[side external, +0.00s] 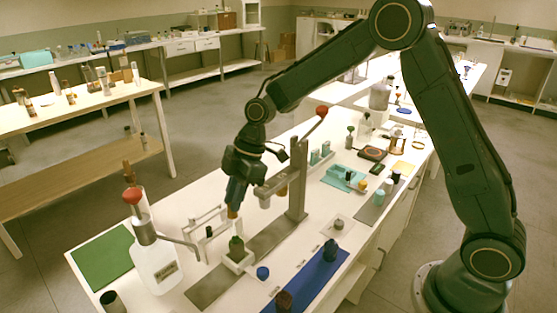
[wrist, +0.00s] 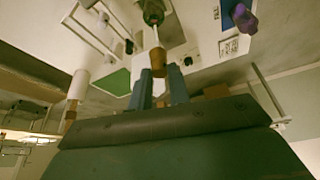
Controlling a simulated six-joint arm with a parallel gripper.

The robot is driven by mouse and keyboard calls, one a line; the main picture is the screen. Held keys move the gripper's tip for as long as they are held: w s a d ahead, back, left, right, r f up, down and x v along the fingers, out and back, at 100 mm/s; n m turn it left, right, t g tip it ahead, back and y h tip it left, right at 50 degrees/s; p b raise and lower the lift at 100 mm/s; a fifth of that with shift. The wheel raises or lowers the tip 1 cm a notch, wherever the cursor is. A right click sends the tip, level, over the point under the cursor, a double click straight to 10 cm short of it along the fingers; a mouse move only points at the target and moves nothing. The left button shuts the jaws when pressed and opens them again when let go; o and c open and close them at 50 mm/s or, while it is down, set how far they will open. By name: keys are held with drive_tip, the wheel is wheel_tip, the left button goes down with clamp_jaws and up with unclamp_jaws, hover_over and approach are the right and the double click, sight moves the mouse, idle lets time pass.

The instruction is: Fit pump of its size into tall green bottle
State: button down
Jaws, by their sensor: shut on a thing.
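My gripper (side external: 234,200) is shut on an amber-gold pump (side external: 232,214). In the wrist view the pump (wrist: 158,60) sits between my two blue-grey fingertips (wrist: 160,88), with a thin white tube (wrist: 155,36) reaching out from it. The green bottle (side external: 237,245) stands upright in a white holder (side external: 238,262), below my gripper in the side view. In the wrist view the green bottle (wrist: 153,12) shows at the top edge, partly cut off, and the tube points towards it. I cannot tell whether the tube's tip is in the bottle's neck.
A press stand (side external: 298,180) with a red-knobbed lever rises just right of my gripper. A large white bottle with a red-topped pump (side external: 155,262) stands to the left, by a green mat (side external: 103,255). A blue mat (side external: 307,287) with bottles lies at the front right.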

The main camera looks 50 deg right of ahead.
drive_tip(key=shift+f, duration=4)
idle(3.4)
drive_tip(key=c, duration=1.2)
unclamp_jaws()
drive_tip(key=shift+c, duration=0.2)
